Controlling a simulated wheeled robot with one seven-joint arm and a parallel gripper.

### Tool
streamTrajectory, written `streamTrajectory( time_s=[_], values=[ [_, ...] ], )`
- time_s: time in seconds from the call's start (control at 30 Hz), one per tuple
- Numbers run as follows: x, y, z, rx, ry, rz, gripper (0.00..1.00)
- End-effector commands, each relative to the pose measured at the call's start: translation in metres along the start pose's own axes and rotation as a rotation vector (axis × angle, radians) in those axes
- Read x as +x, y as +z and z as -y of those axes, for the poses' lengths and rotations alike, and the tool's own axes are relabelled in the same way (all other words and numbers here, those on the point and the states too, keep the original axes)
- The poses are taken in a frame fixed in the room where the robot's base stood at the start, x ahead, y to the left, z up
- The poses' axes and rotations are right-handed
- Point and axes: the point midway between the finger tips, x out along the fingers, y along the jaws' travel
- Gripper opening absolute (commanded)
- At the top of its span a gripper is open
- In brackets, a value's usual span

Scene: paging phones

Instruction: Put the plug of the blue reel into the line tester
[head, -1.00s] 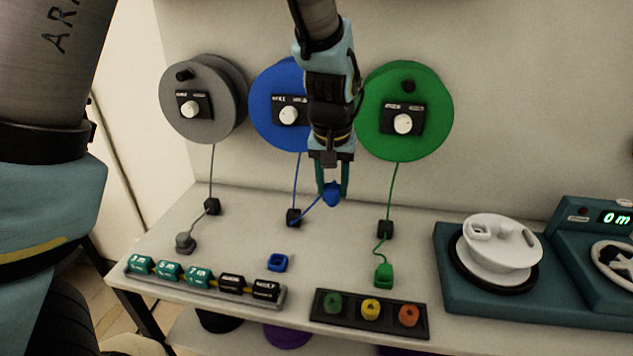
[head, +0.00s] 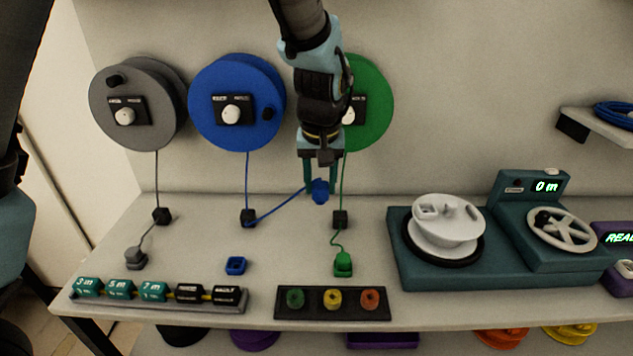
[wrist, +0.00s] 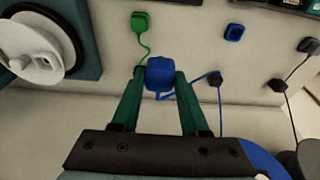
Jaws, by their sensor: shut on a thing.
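My gripper (head: 320,188) is shut on the blue plug (head: 320,192) and holds it above the table, in front of the green reel (head: 372,103). The wrist view shows the blue plug (wrist: 160,74) between the two green fingertips (wrist: 158,80). Its blue cord runs from the blue reel (head: 222,75) down to a black guide block (head: 249,218), then up to the plug. A purple device with a lit display, cut off at the right edge, may be the line tester (head: 612,238); only part of it shows, and its socket cannot be made out.
A teal winder (head: 430,274) with a white spool and a 0 m display stands right of centre. The green plug (head: 343,264), an empty blue holder (head: 236,265), a row of tags (head: 160,297) and a black button tray (head: 332,304) lie on the table (head: 195,230). A shelf (head: 590,125) juts out at upper right.

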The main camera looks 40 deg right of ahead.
Motion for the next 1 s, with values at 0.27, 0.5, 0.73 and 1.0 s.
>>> streamTrajectory(
  time_s=[0.27, 0.5, 0.73, 1.0],
  values=[
    [0.000, 0.001, -0.020, 0.003, 0.000, 0.000, 0.04],
    [0.000, 0.003, -0.047, 0.002, 0.001, 0.000, 0.04],
    [-0.001, 0.004, -0.073, 0.002, 0.001, -0.001, 0.04],
    [-0.001, 0.006, -0.104, 0.002, 0.001, -0.001, 0.04]
  ],
)
